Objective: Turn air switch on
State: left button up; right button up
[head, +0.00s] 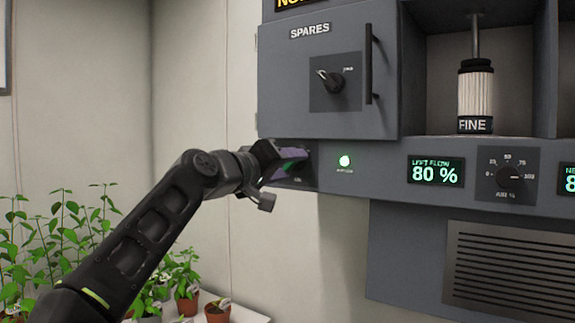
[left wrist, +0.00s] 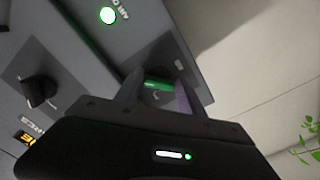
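The air switch (left wrist: 157,85) shows green between my left gripper's fingers, on a dark plate (head: 312,180) low on the grey cabinet. In the head view the gripper hides most of it. My left gripper (head: 290,162) is at the plate, its fingers on either side of the switch. In the left wrist view my left gripper (left wrist: 159,92) looks open, with a small gap beside the switch; contact is hard to judge. A round lamp (head: 344,161) right of the plate glows green, and it also shows in the left wrist view (left wrist: 108,15). My right gripper is not in view.
Above is the SPARES door (head: 328,112) with a black knob (head: 330,81) and bar handle (head: 368,64). To the right are a display (head: 436,171) reading 80 %, a dial (head: 510,176) and a FINE canister (head: 476,95). Potted plants (head: 187,280) stand lower left.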

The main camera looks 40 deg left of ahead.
pick_arm(q)
jog(key=o, duration=0.3)
jog(key=shift+o, duration=0.2)
jog(key=shift+s, duration=0.15)
jog(key=s+b, duration=0.2)
jog(key=s, duration=0.5)
jog(key=shift+s, duration=0.3)
